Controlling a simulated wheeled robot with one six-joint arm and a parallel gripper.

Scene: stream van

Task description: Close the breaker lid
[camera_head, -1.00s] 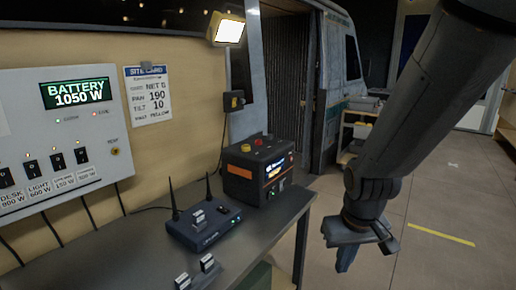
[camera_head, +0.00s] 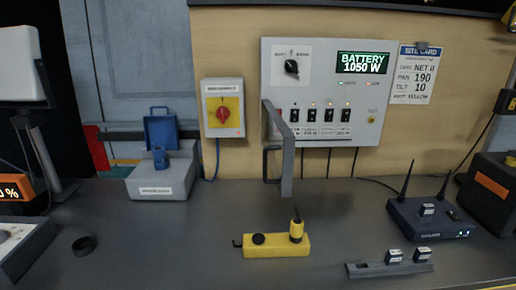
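The breaker panel (camera_head: 345,142) is a pale box on the back wall with a row of black switches and a display reading BATTERY 1050 W. A grey lid (camera_head: 287,160) stands open at the panel's left side, sticking out toward me and seen nearly edge-on. A dark bracket-shaped handle (camera_head: 266,165) shows on the lid's left side. The switches (camera_head: 312,114) are uncovered. My gripper is not in view now.
A yellow block (camera_head: 277,246) lies on the grey table below the lid. A router (camera_head: 430,217) and a slotted holder (camera_head: 390,269) are at right.

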